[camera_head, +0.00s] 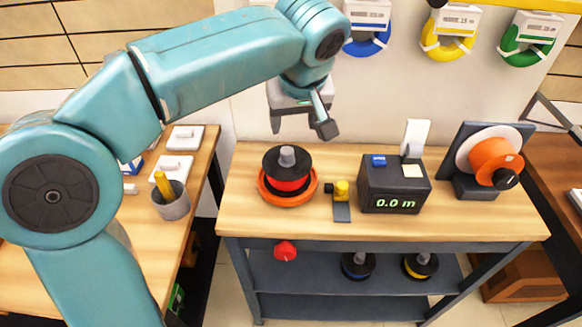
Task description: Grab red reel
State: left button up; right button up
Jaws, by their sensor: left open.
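The red reel (287,184) stands upright on the wooden worktable, with a black top flange and a grey hub. It sits on a round orange base (264,195). My left gripper (301,127) is open and empty, with its fingers pointing down. In the picture it is just above the reel and slightly to its right, apart from it. My right gripper is not in view.
A black meter box (380,196) reading 0.0 m and a small yellow-and-black device (341,190) stand right of the reel. An orange winder (495,164) is farther right. Blue (358,265) and yellow (420,265) reels are on the shelf below.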

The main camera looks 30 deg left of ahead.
aim_at(287, 151)
pick_arm(q)
jog(key=x, duration=1.3)
jog(key=shift+s+f, duration=0.15)
grip_shut()
dwell(0.9)
